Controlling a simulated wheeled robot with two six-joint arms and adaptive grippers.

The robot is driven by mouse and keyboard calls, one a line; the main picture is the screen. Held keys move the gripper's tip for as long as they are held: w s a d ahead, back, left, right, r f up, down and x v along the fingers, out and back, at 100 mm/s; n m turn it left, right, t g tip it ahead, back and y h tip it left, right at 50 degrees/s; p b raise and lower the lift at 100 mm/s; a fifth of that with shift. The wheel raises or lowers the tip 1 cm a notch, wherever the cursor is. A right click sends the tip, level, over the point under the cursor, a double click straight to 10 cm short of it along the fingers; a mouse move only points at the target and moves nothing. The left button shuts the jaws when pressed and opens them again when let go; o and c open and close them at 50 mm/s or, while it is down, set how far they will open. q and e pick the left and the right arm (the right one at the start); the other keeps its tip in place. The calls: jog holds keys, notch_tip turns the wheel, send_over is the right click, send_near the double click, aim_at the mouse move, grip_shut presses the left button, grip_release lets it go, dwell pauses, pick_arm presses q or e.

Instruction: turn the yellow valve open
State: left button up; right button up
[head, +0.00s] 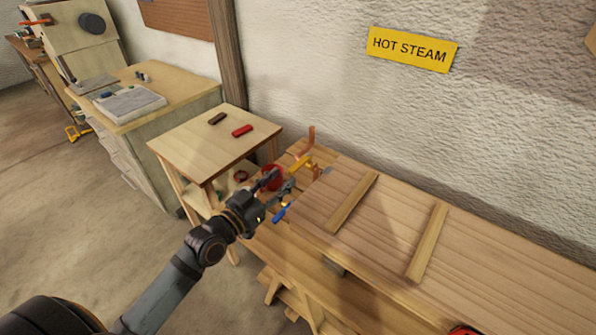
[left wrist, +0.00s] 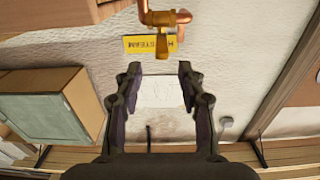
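The yellow valve (head: 300,163) sits on copper pipework (head: 311,133) beyond the far left end of the wooden bench, near the wall. In the left wrist view a gold-coloured valve body with a short lever (left wrist: 166,48) hangs at the top centre, under a copper pipe (left wrist: 146,8). My left gripper (head: 282,182) is just short of the valve in the head view, and its fingers partly cover what is behind. In the left wrist view its fingers (left wrist: 159,70) are spread, with nothing between them; the valve lies above the tips, apart from them. My right gripper is not in view.
A blue handle (head: 279,214) and a red round thing (head: 271,175) are close to my left gripper. The plank-topped bench (head: 390,235) carries two loose laths. A small table (head: 205,145) holds a red and a dark block. A "HOT STEAM" sign (head: 411,49) hangs on the wall.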

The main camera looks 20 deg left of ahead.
aim_at(296, 166)
pick_arm(q)
jog(key=x, duration=0.7)
jog(key=shift+w+f, duration=0.2)
jog(key=shift+w, duration=0.1)
jog(key=shift+c, duration=0.4)
grip_shut()
